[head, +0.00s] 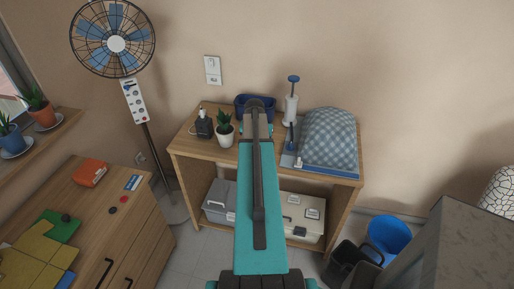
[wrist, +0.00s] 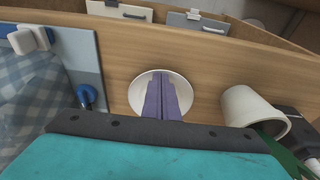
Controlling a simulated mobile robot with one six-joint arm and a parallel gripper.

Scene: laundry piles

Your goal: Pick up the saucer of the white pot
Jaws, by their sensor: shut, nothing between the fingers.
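The white saucer (wrist: 137,93) lies on the wooden top of the low shelf in the wrist view, with no pot on it. The white pot (wrist: 246,106) is to its right there, apart from it.
A grey-blue board with a checked cloth pile (head: 329,140) lies right of my arm. A dark blue bin (head: 243,101), a black box (head: 204,127) and a white pump bottle (head: 291,108) stand on the shelf (head: 190,148). Toolboxes (head: 301,209) sit below.

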